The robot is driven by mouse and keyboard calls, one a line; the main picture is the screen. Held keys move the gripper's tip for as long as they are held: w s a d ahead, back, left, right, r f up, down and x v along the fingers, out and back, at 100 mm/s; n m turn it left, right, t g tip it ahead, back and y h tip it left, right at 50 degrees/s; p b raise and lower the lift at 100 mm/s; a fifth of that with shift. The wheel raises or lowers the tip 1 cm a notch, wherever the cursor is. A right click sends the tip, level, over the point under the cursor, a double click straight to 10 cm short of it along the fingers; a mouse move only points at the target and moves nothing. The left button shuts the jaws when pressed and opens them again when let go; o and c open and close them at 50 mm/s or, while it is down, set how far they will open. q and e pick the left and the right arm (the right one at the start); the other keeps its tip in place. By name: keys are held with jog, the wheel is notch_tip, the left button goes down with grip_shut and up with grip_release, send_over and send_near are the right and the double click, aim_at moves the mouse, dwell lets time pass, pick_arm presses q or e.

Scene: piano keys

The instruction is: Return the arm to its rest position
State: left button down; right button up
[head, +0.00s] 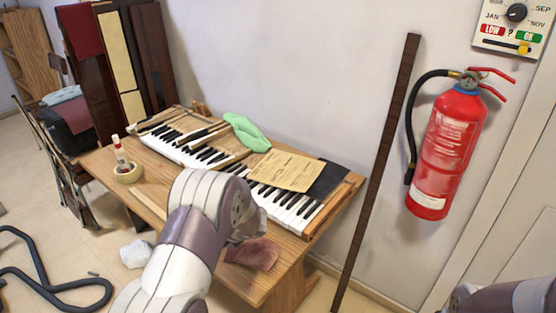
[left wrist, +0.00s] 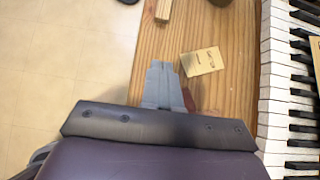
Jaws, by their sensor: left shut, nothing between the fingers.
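My left arm (head: 188,240) reaches up from the bottom of the head view, in front of the wooden table (head: 110,167) and the piano keyboard (head: 182,155). Its gripper is mostly hidden behind the wrist in that view. In the left wrist view my left gripper (left wrist: 158,72) is shut and empty over the table's wooden top, left of the white and black keys (left wrist: 279,75). Part of my right arm (head: 505,299) shows at the bottom right corner of the head view. My right gripper is out of view.
A reddish-brown cloth (head: 254,253) lies close to my left wrist. Paper sheets (head: 286,171) and a green cloth (head: 247,131) lie on the keyboard. A bottle in a wooden cup (head: 128,173) stands at left. A dark plank (head: 378,170) and fire extinguisher (head: 445,150) are at right.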

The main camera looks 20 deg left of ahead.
pick_arm(q)
jog(key=s+f+n, duration=0.1)
jog(key=s+d+f+n+g+h, duration=0.1)
jog(key=s+f+n, duration=0.1)
jog(key=n, duration=0.1)
jog(key=shift+s+d+g, duration=0.25)
jog(key=shift+d+g, duration=0.05)
jog(key=s+d+r+n+h+p, duration=0.1)
jog(key=s+d+r+n+h, duration=0.2)
jog(key=s+d+r+n, duration=0.3)
jog(key=s+d+r+n+h+p, duration=0.2)
jog(key=s+d+r+n+h, duration=0.2)
jog(key=s+d+r+n, duration=0.3)
jog(key=s+n, duration=0.5)
jog(key=s, duration=0.1)
jog(key=shift+d, duration=0.35)
jog(key=shift+r, duration=0.1)
